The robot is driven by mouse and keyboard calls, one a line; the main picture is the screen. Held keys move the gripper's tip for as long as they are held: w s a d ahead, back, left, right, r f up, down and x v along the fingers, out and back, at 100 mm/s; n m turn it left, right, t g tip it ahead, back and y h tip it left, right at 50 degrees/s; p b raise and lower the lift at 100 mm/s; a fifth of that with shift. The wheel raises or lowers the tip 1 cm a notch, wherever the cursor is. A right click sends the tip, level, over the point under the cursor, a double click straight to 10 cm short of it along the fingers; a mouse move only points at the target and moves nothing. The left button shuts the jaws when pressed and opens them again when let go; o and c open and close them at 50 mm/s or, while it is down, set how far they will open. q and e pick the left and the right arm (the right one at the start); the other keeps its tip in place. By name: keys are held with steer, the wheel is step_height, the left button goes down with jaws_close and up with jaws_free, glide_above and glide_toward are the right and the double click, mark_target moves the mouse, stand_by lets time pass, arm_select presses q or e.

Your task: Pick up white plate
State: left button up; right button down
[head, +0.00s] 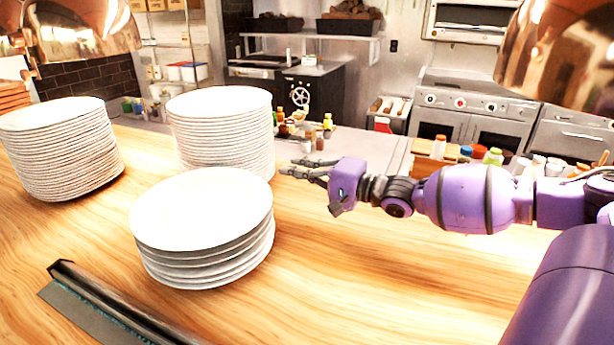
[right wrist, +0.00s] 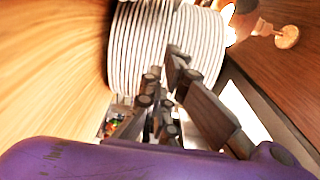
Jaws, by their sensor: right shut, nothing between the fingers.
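White plates stand in three stacks on the wooden counter in the head view. A short stack of white plates (head: 203,210) is nearest, left of centre. A tall stack of white plates (head: 222,130) stands behind it, and another tall stack (head: 60,145) is at the far left. My right gripper (head: 290,168) is shut and empty, just right of the short stack's upper edge and apart from it. In the right wrist view my right gripper (right wrist: 167,68) shows in front of two plate stacks, a left one (right wrist: 138,45) and a right one (right wrist: 200,42). My left gripper is not in view.
A dark metal rail (head: 105,305) lies at the front left of the wooden counter (head: 350,280). Several bottles and jars (head: 310,130) stand behind the gripper. Copper lamps (head: 565,50) hang above. The counter right of the short stack is clear.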

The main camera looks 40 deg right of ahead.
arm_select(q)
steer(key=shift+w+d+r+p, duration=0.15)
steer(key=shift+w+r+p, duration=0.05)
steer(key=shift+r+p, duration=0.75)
arm_select(e)
steer(key=a, duration=0.4)
steer(key=shift+w+a+r, duration=0.1)
steer(key=shift+w+a, duration=0.15)
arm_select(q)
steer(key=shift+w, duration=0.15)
